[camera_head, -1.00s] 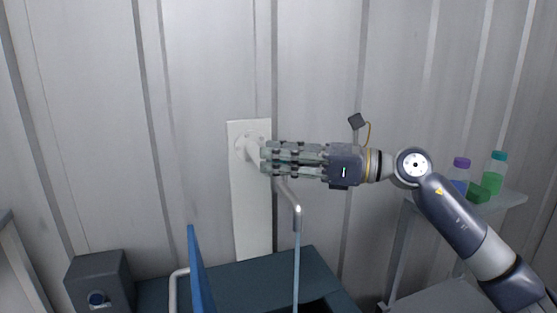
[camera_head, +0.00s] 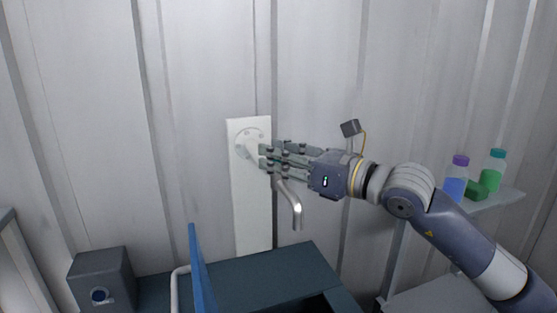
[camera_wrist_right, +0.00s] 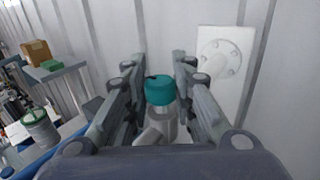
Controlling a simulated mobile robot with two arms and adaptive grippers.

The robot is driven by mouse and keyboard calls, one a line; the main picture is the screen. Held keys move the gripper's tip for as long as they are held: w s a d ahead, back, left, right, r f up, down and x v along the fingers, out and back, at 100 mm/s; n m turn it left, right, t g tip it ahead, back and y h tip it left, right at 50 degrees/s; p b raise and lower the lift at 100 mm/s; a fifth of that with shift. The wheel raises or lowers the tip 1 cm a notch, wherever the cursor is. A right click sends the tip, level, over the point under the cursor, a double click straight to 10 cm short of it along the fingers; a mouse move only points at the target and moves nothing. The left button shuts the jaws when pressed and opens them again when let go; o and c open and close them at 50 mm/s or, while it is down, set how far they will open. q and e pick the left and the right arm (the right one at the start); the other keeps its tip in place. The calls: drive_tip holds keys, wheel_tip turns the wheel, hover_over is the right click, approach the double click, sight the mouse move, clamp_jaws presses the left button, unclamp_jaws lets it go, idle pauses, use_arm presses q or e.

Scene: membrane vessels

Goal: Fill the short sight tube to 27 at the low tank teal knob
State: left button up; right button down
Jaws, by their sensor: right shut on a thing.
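The teal knob (camera_wrist_right: 160,91) tops a grey metal valve body (camera_wrist_right: 157,118) in the right wrist view. My right gripper (camera_head: 267,158) is shut on the knob, with fingers on both sides of it; in the head view the fingers hide the knob. The valve's pipe comes from a round white flange (camera_head: 249,142) on a white wall plate (camera_head: 252,215). A bent metal spout (camera_head: 296,212) points down over a dark tank (camera_head: 270,278), and no stream falls from it. I cannot make out the sight tube or its level. My left gripper is not in view.
A dark box (camera_head: 101,278) with a round blue-rimmed face is at the lower left. A shelf (camera_head: 497,203) at the right holds a purple-capped bottle (camera_head: 456,180), a teal-capped bottle (camera_head: 493,172) and a green block (camera_head: 478,190).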

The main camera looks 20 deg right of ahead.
idle(0.4)
drive_tip(key=c, duration=1.3)
unclamp_jaws()
drive_tip(key=shift+c, duration=0.2)
drive_tip(key=v, duration=1.1)
drive_tip(key=shift+s, duration=0.45)
drive_tip(key=shift+s+d, duration=0.1)
